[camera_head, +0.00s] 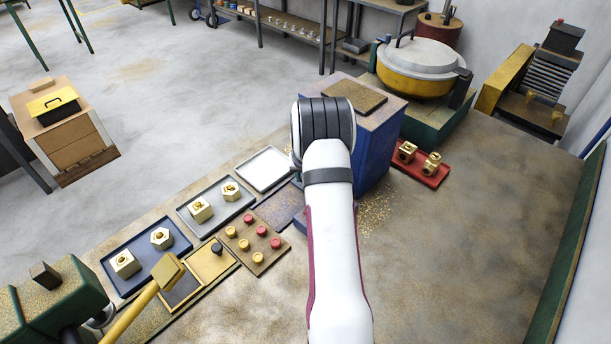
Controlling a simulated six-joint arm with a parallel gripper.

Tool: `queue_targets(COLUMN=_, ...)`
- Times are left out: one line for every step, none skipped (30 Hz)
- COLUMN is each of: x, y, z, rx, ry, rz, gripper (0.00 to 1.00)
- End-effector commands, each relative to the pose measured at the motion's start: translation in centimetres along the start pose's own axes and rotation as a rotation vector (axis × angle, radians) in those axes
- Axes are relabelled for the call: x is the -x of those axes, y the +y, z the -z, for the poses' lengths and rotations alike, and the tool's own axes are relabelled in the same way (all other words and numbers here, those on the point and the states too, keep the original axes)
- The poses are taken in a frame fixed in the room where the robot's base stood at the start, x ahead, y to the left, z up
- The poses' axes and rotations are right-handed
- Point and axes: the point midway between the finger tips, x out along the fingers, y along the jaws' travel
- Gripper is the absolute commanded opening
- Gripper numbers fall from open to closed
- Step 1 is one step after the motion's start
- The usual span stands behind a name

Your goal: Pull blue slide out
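A blue box-shaped machine (376,160) stands at the centre, with a brown speckled panel on its top. My white arm passes in front of it and hides its left and front faces. A small low blue part (299,221) shows just left of my arm, beside a speckled tray; it may be the blue slide, but I cannot tell, nor how far out it is. My gripper is hidden behind my own arm, so its fingers and any contact with the slide do not show.
Left of my arm lie a white empty tray (263,169), a grey tray (214,207) and a blue tray (146,256) with brass-centred blocks, and a board of red and yellow knobs (252,243). A red tray (421,172) sits right. Bench space at right is clear.

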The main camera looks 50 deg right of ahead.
Motion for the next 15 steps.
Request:
queue_targets(x=0.01, y=0.04, z=0.0, rx=0.0, ry=0.0, rz=0.0, gripper=0.08)
queue_targets(x=0.02, y=0.04, z=0.0, rx=0.0, ry=0.0, rz=0.0, gripper=0.02)
queue_targets(x=0.02, y=0.04, z=0.0, rx=0.0, ry=0.0, rz=0.0, gripper=0.0)
queue_targets(x=0.02, y=0.04, z=0.0, rx=0.0, ry=0.0, rz=0.0, gripper=0.0)
queue_targets(x=0.02, y=0.04, z=0.0, rx=0.0, ry=0.0, rz=0.0, gripper=0.0)
queue_targets(x=0.02, y=0.05, z=0.0, rx=-0.001, ry=0.0, rz=0.0, gripper=0.0)
queue_targets(x=0.03, y=0.05, z=0.0, rx=-0.001, ry=0.0, rz=0.0, gripper=0.0)
queue_targets(x=0.03, y=0.05, z=0.0, rx=-0.001, ry=0.0, rz=-0.001, gripper=0.0)
queue_targets(x=0.03, y=0.06, z=0.0, rx=-0.001, ry=0.0, rz=-0.001, gripper=0.0)
queue_targets(x=0.03, y=0.06, z=0.0, rx=-0.001, ry=0.0, rz=-0.001, gripper=0.0)
queue_targets(x=0.03, y=0.06, z=0.0, rx=-0.001, ry=0.0, rz=-0.001, gripper=0.0)
queue_targets(x=0.04, y=0.06, z=0.0, rx=-0.001, ry=0.0, rz=-0.001, gripper=0.0)
queue_targets(x=0.04, y=0.07, z=0.0, rx=-0.001, ry=0.0, rz=-0.001, gripper=0.0)
queue_targets(x=0.04, y=0.07, z=0.0, rx=-0.001, ry=0.0, rz=-0.001, gripper=0.0)
queue_targets(x=0.04, y=0.07, z=0.0, rx=-0.001, ry=0.0, rz=-0.001, gripper=0.0)
